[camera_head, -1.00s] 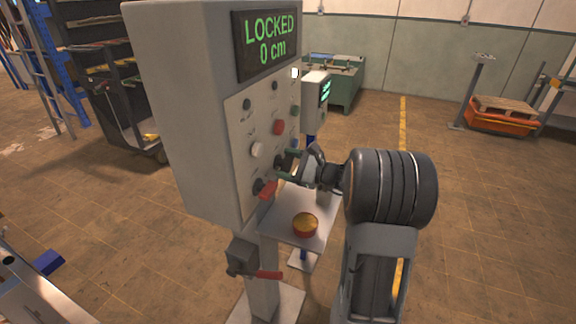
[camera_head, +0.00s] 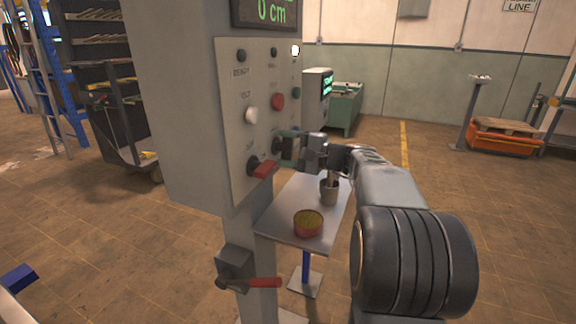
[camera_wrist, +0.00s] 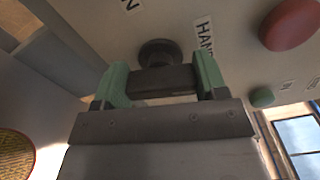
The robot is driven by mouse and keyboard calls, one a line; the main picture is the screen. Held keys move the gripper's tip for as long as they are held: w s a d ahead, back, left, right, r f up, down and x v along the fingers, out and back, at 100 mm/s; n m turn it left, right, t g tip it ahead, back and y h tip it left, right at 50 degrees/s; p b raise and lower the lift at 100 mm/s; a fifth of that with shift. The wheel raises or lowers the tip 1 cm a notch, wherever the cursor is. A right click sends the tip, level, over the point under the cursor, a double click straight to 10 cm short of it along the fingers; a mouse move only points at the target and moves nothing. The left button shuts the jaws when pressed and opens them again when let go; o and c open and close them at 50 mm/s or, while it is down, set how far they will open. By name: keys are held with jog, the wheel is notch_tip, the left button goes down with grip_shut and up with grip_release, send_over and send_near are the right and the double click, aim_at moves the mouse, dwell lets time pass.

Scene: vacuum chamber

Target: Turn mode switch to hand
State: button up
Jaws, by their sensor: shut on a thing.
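The mode switch (camera_wrist: 158,82) is a black rotary switch with a bar handle and a round base on the control panel (camera_head: 236,110). A HAND label (camera_wrist: 204,36) is beside it in the wrist view. My gripper (camera_wrist: 162,72) has its two green fingers on either side of the handle and is shut on it. The handle lies about crosswise in the wrist view. In the head view my gripper (camera_head: 288,150) is against the panel's lower right, and its fingers largely hide the switch.
White (camera_head: 251,115) and red (camera_head: 278,101) buttons are above. Below, a small table (camera_head: 278,221) holds a yellow-red bowl (camera_head: 308,223) and a grey cup (camera_head: 329,191). A red lever (camera_head: 262,283) sticks out lower down.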

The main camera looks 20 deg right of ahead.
jog(key=shift+f+n+b, duration=0.15)
jog(key=shift+n+b, duration=1.05)
jog(key=shift+b, duration=0.3)
jog(key=o, duration=0.9)
jog(key=shift+o, duration=0.2)
jog(key=shift+d, duration=0.1)
jog(key=v, duration=1.3)
jog(key=shift+s+d, duration=0.2)
jog(key=shift+s, duration=0.1)
